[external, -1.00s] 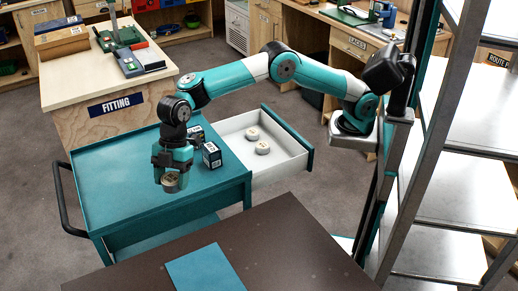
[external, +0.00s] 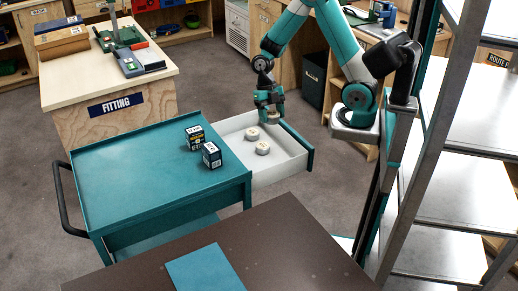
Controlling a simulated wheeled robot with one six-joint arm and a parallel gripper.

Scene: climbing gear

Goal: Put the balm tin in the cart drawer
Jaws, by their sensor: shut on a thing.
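My gripper (external: 272,118) is shut on a balm tin (external: 273,117), which is small in the picture and partly covered by the fingers. It holds the tin above the far right part of the open white cart drawer (external: 278,165). Two round pale tins (external: 262,148) lie in the drawer, one behind the other, a little left of and below my gripper in the picture. The drawer sticks out from the right side of the teal cart (external: 130,180).
Two dark boxes (external: 211,155) stand on the cart top near the drawer; the rest of the top is clear. A brown table (external: 270,240) with a blue sheet (external: 205,270) is in front. A metal shelf rack (external: 450,190) stands at the right. The drawer's near right floor is free.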

